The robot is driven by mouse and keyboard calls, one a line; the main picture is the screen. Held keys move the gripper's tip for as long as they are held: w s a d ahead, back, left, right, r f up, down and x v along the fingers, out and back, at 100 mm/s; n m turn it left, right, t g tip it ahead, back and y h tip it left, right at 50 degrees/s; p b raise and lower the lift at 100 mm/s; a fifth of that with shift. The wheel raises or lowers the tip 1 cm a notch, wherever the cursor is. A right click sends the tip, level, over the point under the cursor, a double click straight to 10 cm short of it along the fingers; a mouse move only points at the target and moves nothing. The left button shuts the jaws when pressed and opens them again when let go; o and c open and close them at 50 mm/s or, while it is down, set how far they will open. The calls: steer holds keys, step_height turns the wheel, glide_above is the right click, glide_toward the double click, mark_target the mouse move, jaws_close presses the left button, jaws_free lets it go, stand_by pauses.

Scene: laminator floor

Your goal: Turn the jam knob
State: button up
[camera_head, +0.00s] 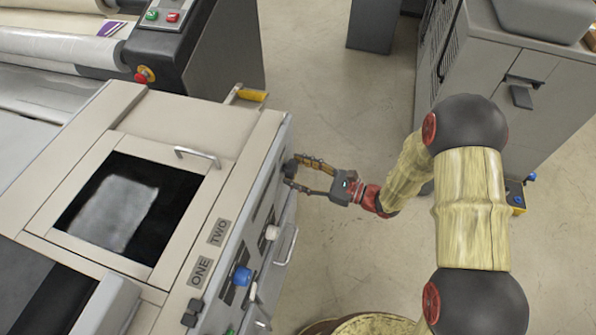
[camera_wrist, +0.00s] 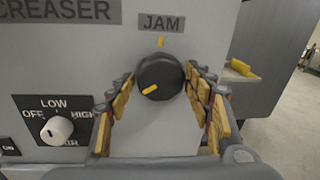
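The jam knob (camera_wrist: 158,76) is a round black dial on the grey machine face, below a label reading JAM (camera_wrist: 161,23). In the head view my gripper (camera_head: 291,171) reaches the machine's right side face, with the knob (camera_head: 290,167) partly hidden between the fingertips.
A white dial (camera_wrist: 57,130) marked LOW, OFF and HIGH sits lower left of the knob. A blue knob (camera_head: 241,276) and a metal handle (camera_head: 287,246) are on the same face. A grey cabinet (camera_head: 500,80) stands right, with open floor between.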

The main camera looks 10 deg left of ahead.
steer(key=c, duration=0.8)
steer(key=shift+r+p, duration=0.1)
steer(key=shift+p, duration=0.2)
steer(key=shift+m, duration=0.4)
steer(key=o, duration=1.2)
steer(key=d, duration=0.4)
steer(key=s+d, duration=0.1)
steer(key=d, duration=0.3)
steer(key=s+d, duration=0.1)
steer(key=d, duration=0.2)
steer(key=shift+s+d, duration=0.1)
steer(key=shift+d, duration=0.3)
